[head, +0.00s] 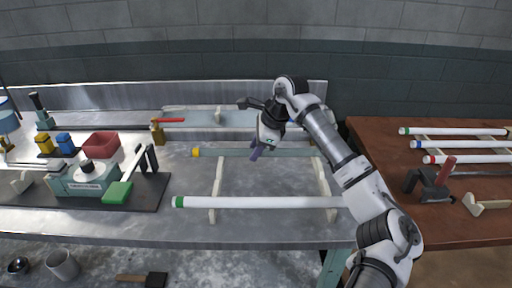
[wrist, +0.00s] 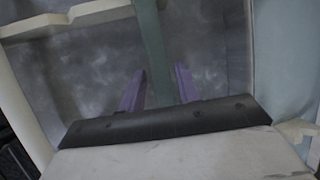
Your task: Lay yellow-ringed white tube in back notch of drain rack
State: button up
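The yellow-ringed tube (head: 228,152) looks grey-green rather than white and lies crosswise above the drain rack's cream rails (head: 216,181), with its yellow end at the left. My gripper (head: 256,153) is over its middle, with the purple fingers pointing down. In the wrist view the tube (wrist: 150,40) runs between the two fingertips (wrist: 160,74), with little or no gap. I cannot tell whether the fingers press on it or whether it rests on the rails. A green-ringed white tube (head: 260,202) lies across the front of the rack.
A red-handled valve (head: 158,132) stands behind. The brown table (head: 385,140) at right bears several ringed white tubes (head: 455,145).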

jog(key=shift+o, duration=0.8)
jog(key=shift+r, duration=0.25)
jog(key=v, duration=1.2)
jog(key=shift+r+b, duration=0.3)
jog(key=shift+r, duration=0.15)
